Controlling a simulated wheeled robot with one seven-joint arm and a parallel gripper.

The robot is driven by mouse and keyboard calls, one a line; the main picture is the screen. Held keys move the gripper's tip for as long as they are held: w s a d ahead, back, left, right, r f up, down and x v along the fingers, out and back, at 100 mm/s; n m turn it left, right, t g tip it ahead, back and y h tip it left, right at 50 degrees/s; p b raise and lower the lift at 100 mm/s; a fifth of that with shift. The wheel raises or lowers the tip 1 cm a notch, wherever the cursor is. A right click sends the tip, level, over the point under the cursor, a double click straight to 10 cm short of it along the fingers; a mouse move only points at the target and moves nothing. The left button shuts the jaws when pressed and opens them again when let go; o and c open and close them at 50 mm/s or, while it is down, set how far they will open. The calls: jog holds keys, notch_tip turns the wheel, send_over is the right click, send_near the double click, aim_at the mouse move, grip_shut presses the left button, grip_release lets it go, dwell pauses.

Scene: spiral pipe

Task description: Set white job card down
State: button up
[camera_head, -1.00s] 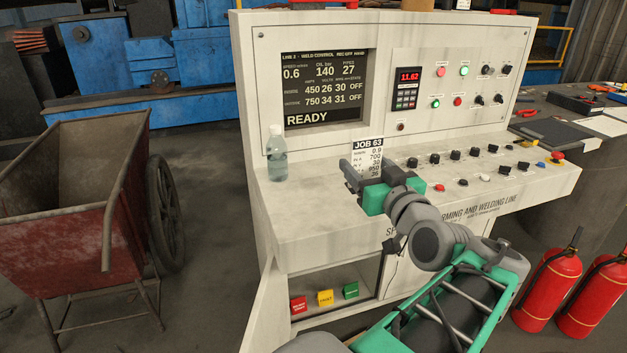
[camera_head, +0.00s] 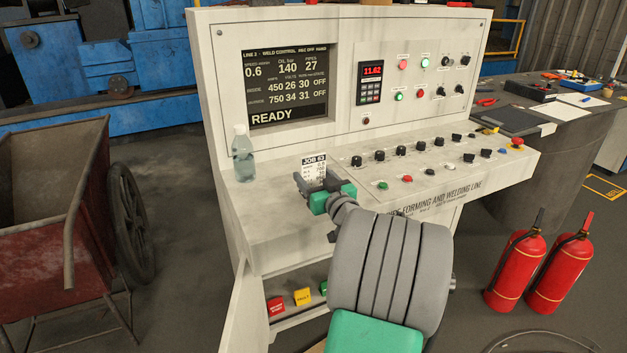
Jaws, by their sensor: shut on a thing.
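The white job card (camera_head: 314,166), printed "JOB 63", stands roughly upright above the sloping desk of the control console, left of the knob row. My gripper (camera_head: 305,183) is at the card's lower part and is shut on it; the fingers and green gripper body hide its lower lines. I cannot tell whether the card's bottom edge touches the desk.
A clear plastic bottle (camera_head: 243,155) stands on the desk just left of the card. Knobs and buttons (camera_head: 401,150) line the desk to the right. A red cart (camera_head: 50,200) is at far left. Two fire extinguishers (camera_head: 515,262) stand on the floor at right.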

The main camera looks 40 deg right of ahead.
jog(key=shift+f, duration=0.2)
jog(key=shift+f+b, duration=0.25)
jog(key=shift+b, duration=0.05)
jog(key=o, duration=1.4)
jog(key=shift+r, duration=0.1)
jog(key=shift+r+p, duration=0.25)
jog(key=shift+p, duration=0.2)
jog(key=b+v, duration=0.1)
jog(key=v, duration=1)
jog(key=shift+f, duration=0.1)
jog(key=shift+s+a, duration=0.2)
jog(key=shift+s, duration=0.3)
